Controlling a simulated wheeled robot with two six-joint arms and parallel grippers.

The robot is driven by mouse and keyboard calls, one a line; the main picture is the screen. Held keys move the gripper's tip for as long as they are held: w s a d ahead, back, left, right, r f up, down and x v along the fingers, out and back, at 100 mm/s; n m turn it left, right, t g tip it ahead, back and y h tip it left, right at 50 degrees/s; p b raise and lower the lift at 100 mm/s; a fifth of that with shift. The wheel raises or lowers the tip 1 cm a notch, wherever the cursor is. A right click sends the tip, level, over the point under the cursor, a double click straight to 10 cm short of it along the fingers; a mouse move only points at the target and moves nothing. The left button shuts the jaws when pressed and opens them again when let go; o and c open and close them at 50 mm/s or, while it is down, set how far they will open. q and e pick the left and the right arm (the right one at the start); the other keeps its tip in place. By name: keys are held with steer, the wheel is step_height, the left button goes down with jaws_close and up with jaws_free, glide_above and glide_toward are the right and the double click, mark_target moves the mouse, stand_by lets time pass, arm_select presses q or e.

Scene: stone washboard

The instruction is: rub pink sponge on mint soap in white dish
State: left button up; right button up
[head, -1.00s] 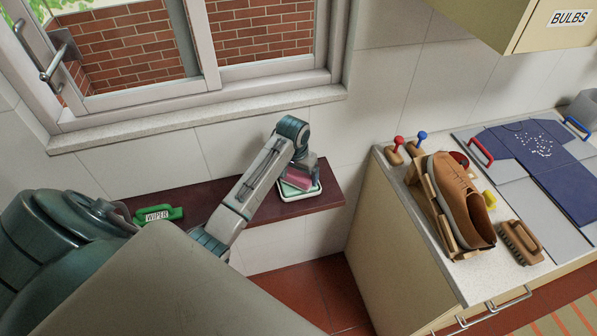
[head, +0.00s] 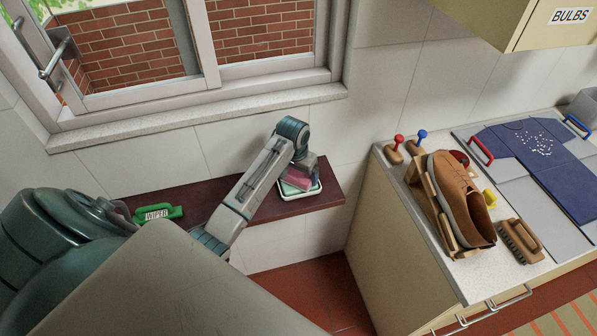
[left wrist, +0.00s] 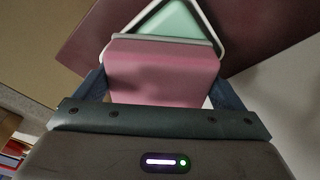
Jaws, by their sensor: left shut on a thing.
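The white dish (head: 310,194) sits on the dark red shelf near its right end. The mint soap (left wrist: 167,24) lies in the dish in the left wrist view, partly hidden behind the sponge. My left gripper (head: 300,172) is shut on the pink sponge (head: 298,179) over the dish. In the left wrist view the sponge (left wrist: 160,75) fills the space between the two fingers, and its far edge overlaps the near part of the soap. I cannot tell for sure whether the sponge touches the soap. My right gripper is not in view.
The dark red shelf (head: 265,209) runs under the window sill.

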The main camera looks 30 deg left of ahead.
arm_select(q)
steer(key=shift+f, duration=0.15)
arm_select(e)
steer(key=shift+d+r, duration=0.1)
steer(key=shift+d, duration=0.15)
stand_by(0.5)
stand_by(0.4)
arm_select(q)
steer(key=shift+r, duration=3.55)
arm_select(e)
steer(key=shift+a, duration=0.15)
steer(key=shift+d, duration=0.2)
